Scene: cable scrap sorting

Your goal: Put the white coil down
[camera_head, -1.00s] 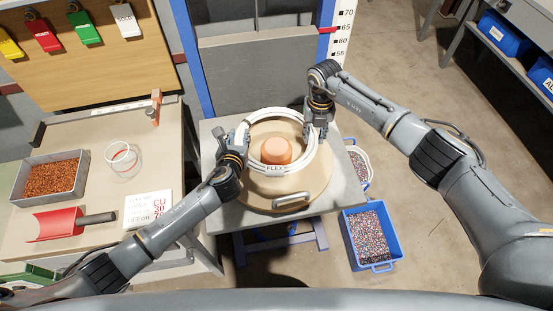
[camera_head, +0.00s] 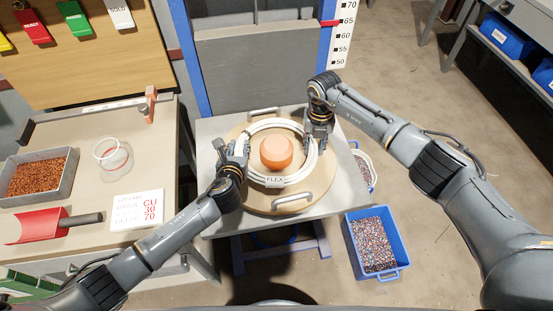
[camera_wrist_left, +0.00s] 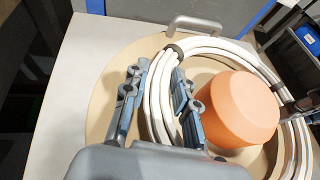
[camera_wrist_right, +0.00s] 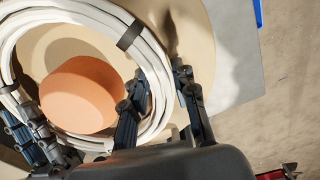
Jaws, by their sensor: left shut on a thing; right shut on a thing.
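The white coil (camera_head: 273,181) is a ring of several cable turns with dark ties and a "FLEX" tag. It encircles the orange hub (camera_head: 276,152) of the round tan turntable (camera_head: 253,203), which has metal handles. My left gripper (camera_head: 238,150) is shut on the coil's left side; in the left wrist view its fingers (camera_wrist_left: 160,100) straddle the strands. My right gripper (camera_head: 317,136) is shut on the coil's right side, and its fingers (camera_wrist_right: 160,95) straddle the strands in the right wrist view. I cannot tell whether the coil touches the turntable.
The turntable stands on a grey table (camera_head: 341,205). At left, a bench (camera_head: 90,215) holds a tray of copper bits (camera_head: 68,191), a red scoop (camera_head: 38,227), a clear jar (camera_head: 115,160) and a card (camera_head: 137,210). A blue bin (camera_head: 403,262) stands on the floor at right.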

